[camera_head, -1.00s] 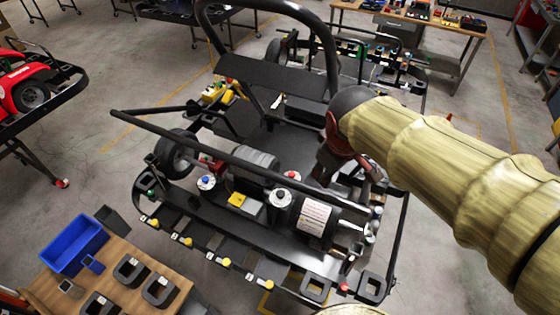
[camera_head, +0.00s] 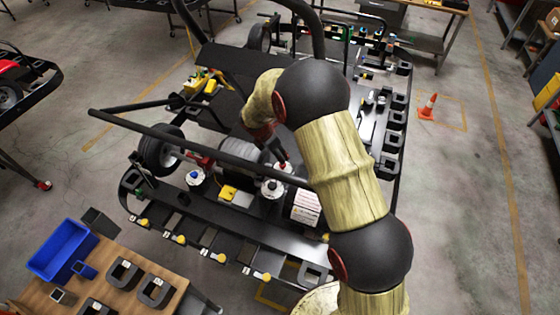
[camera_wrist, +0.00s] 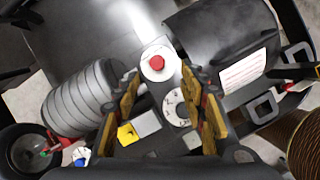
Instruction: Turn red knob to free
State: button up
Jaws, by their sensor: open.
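The red knob (camera_wrist: 157,63) sits on a round white dial plate in the upper middle of the wrist view. In the head view the red knob (camera_head: 285,166) shows small on the kart, close to the fingers. My gripper (camera_wrist: 160,72) is open and empty, with one yellow-lined finger on each side of the picture. The knob appears between the fingertips; I cannot tell the gap in depth. In the head view my gripper (camera_head: 280,154) reaches down over the kart's rear, mostly hidden by my arm. The dial's markings are too small to read.
Nearby stand a second white dial (camera_wrist: 177,107), a blue knob (camera_wrist: 80,153), a yellow block (camera_wrist: 127,134), a ribbed grey cylinder (camera_wrist: 88,98) and a dark labelled cylinder (camera_wrist: 225,45). A black bar (camera_head: 185,134) crosses the kart. A blue bin (camera_head: 62,250) is at lower left.

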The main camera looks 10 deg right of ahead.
aim_at(283, 166)
jog(key=shift+n, duration=0.6)
jog(key=shift+a+p+x, duration=0.2)
jog(key=shift+p+x, duration=0.1)
jog(key=shift+x, duration=1.4)
jog(key=shift+a+p+x, duration=0.15)
jog(key=shift+p+x, duration=0.1)
jog(key=shift+x, duration=1.45)
jog(key=shift+a+p+x, duration=0.2)
jog(key=shift+p+x, duration=0.1)
jog(key=shift+x, duration=1.4)
jog(key=shift+f, duration=0.2)
jog(key=shift+c, duration=0.2)
grip_shut()
